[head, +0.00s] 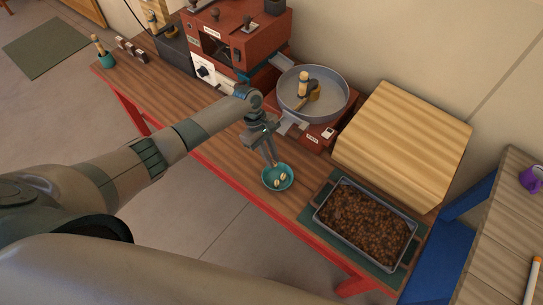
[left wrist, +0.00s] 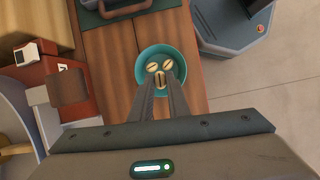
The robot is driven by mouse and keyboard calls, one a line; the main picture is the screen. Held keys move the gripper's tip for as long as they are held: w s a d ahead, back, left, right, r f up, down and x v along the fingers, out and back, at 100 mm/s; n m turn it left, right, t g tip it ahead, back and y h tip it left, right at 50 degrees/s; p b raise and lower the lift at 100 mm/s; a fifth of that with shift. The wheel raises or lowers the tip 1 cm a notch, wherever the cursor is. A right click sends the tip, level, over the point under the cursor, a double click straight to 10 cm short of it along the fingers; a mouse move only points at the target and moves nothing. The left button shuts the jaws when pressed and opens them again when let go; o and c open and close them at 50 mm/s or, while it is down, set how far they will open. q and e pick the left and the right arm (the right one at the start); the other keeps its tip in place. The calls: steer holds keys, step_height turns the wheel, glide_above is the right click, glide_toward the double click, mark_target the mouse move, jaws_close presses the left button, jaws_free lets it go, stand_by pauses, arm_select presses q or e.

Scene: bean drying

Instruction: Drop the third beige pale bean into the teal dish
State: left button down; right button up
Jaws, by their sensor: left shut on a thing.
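The teal dish (head: 266,184) stands on the wooden bench near its front edge, and two pale beige beans (head: 280,180) lie in it. My left gripper (head: 273,164) reaches down over the dish from the back. In the left wrist view, the dish (left wrist: 141,62) shows beyond the fingertips (left wrist: 161,88). There the fingers are shut on a third pale bean (left wrist: 160,79), with the two other beans (left wrist: 160,65) just past it. The exact height of the held bean above the dish is hard to tell. My right gripper is not in view.
A metal tray of dark roasted beans (head: 323,212) stands right of the dish, with a wooden box (head: 405,140) behind it. A red machine with a round grey pan (head: 313,92) stands behind the gripper. The bench left of the dish is clear.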

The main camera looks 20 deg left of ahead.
arm_select(q)
steer(key=shift+f, duration=0.65)
steer(key=shift+f+b, duration=1.45)
steer(key=shift+f, duration=1.25)
steer(key=c, duration=1.6)
jaws_free()
